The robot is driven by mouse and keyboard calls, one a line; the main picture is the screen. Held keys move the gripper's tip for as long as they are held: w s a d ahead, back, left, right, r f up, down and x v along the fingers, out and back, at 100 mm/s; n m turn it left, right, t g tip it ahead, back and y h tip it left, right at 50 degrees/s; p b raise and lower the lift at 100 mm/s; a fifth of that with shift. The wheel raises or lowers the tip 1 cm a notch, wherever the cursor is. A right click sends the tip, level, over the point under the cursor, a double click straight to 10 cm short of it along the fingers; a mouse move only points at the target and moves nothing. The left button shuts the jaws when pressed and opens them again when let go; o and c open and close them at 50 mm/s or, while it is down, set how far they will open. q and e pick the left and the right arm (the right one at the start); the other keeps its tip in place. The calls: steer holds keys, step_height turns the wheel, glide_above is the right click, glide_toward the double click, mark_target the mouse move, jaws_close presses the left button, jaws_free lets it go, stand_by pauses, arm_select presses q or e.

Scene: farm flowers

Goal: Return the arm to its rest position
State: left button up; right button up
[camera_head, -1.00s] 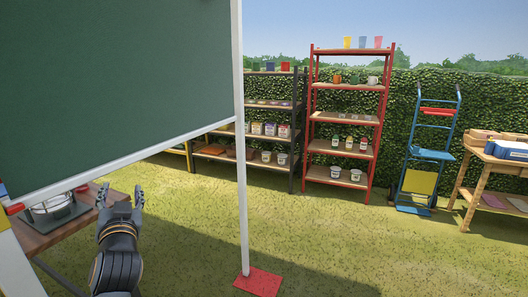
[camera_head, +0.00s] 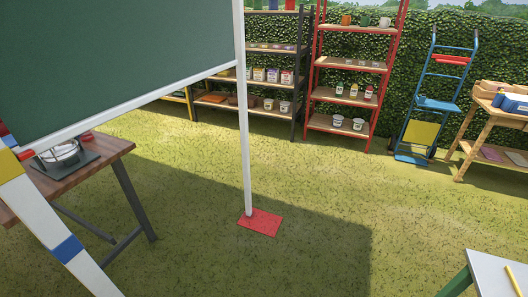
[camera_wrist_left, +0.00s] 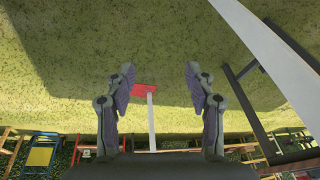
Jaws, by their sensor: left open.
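My left gripper (camera_wrist_left: 158,88) shows in the left wrist view with its two fingers spread wide and nothing between them. Grass lies beyond the fingers, and the wrist view is upside down. The red foot plate (camera_wrist_left: 145,90) of a white post shows between the fingers, some way off. In the head view neither of my arms is visible. My right gripper is in neither view.
A green board (camera_head: 110,60) with white posts stands at the left. Behind it a wooden table (camera_head: 85,170) holds a metal pan (camera_head: 62,154). Red shelves (camera_head: 355,68), a blue hand truck (camera_head: 432,100) and a workbench (camera_head: 485,130) line the hedge. The grass ahead is open.

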arm_select(q)
steer(key=s+a+f+g+p, duration=0.1)
steer(key=s+f, duration=0.2)
steer(key=f, duration=0.5)
steer(key=s+a+f+p, duration=0.1)
steer(key=s+f+p, duration=0.1)
steer(key=f, duration=0.7)
steer(key=s+f+p, duration=0.1)
steer(key=s+f, duration=0.4)
steer(key=s, duration=0.3)
steer(key=s+a+f+g+p, duration=0.1)
steer(key=s+f, duration=0.4)
steer(key=s, duration=0.4)
steer(key=shift+f, duration=0.35)
